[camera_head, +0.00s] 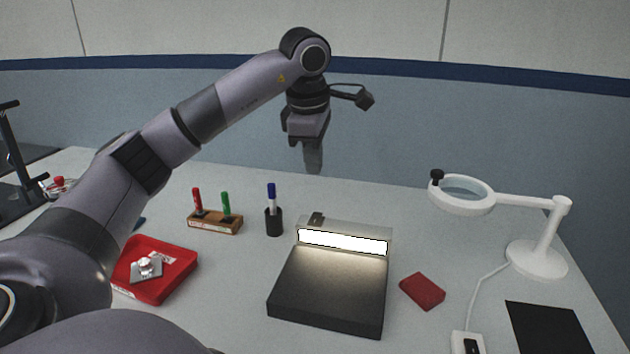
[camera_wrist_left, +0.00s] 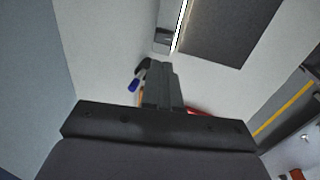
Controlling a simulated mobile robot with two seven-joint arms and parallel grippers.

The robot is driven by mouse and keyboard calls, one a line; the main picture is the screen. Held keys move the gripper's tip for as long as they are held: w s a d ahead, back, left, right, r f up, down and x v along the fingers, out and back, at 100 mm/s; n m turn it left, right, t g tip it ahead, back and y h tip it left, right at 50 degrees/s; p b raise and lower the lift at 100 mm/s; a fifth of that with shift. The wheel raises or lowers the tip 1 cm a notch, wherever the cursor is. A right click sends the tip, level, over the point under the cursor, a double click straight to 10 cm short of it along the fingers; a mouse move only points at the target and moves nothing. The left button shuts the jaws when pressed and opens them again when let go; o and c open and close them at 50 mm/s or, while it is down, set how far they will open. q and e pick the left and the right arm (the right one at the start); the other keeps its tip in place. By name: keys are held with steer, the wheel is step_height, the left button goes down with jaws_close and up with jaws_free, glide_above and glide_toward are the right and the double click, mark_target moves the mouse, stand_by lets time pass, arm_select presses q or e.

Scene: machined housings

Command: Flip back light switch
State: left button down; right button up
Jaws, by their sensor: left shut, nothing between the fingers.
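The lamp box (camera_head: 345,228) stands mid-table behind a dark plate (camera_head: 328,290), and its front light strip (camera_head: 345,241) glows white. A small dark switch (camera_head: 316,218) sits on its top near the left end; which way it is tipped is too small to tell. My left gripper (camera_head: 313,168) points down above and behind the box, apart from it, shut and empty. The wrist view shows its closed fingers (camera_wrist_left: 163,75), with the light strip (camera_wrist_left: 181,22) and dark plate (camera_wrist_left: 228,28) beyond them. My right gripper is in neither view.
A marker cup (camera_head: 274,222) and a wooden marker holder (camera_head: 215,222) stand left of the box. A red tray (camera_head: 160,250) with a metal part lies farther left. A red block (camera_head: 422,291), magnifier lamp (camera_head: 462,194) and white switch block (camera_head: 467,343) are right.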

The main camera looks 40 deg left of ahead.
arm_select(q)
steer(key=shift+v, duration=1)
steer(key=p, duration=0.2)
glide_toward(318, 215)
steer(key=x, duration=0.6)
steer(key=shift+a+f, duration=0.1)
steer(key=shift+f, duration=0.15)
steer(key=shift+w+f, duration=0.1)
steer(key=shift+f, duration=0.1)
